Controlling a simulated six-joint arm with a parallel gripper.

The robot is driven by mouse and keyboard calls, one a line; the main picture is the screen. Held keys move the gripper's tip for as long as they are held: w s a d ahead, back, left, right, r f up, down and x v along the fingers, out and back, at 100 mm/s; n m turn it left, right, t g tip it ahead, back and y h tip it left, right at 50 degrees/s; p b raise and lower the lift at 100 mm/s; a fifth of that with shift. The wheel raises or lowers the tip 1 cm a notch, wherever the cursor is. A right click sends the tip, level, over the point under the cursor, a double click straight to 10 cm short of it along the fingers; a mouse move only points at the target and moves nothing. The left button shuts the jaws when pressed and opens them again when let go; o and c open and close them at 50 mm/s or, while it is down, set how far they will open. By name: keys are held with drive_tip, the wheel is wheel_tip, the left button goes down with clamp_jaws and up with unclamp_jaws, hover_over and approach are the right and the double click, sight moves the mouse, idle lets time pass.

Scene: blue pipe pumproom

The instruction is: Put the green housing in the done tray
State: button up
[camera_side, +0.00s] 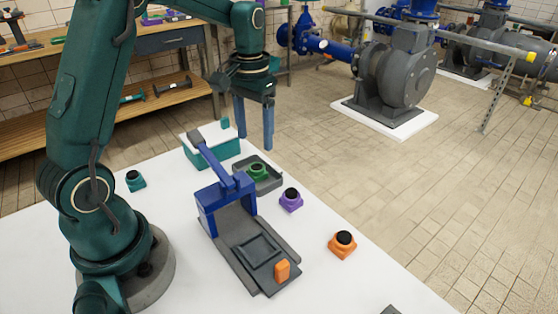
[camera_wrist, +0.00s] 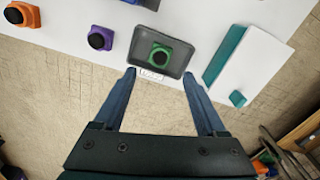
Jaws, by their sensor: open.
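The green housing (camera_side: 257,170) sits inside a shallow dark grey tray (camera_side: 275,186) on the white table, behind the blue press. The wrist view shows the housing (camera_wrist: 161,54) near the middle of the tray (camera_wrist: 180,22), with a dark round centre. A small white label, too small to read surely, is on the tray's near edge. My gripper (camera_side: 255,142) is open and empty, its fingers pointing down above and behind the tray. In the wrist view my gripper's fingertips (camera_wrist: 159,73) are apart, and the housing shows beyond them, not touched.
A blue-framed press (camera_side: 225,200) with a grey base stands in front of the tray. A purple housing (camera_side: 291,200) and an orange housing (camera_side: 342,245) stand to the right. A teal-sided white box (camera_side: 222,152) is behind left; a teal housing (camera_side: 135,181) is near my base.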

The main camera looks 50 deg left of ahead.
drive_tip(key=s+d+r+m+t, duration=0.1)
drive_tip(key=s+d+r+t, duration=0.2)
drive_tip(key=s+d+r, duration=0.5)
drive_tip(key=s+d+f+m+t, duration=0.1)
drive_tip(key=s+d+m+t, duration=0.1)
drive_tip(key=s, duration=0.4)
drive_tip(key=shift+s+d+f+t, duration=0.25)
drive_tip(key=shift+d+f+t, duration=0.05)
drive_tip(key=shift+d+f, duration=0.15)
idle(0.8)
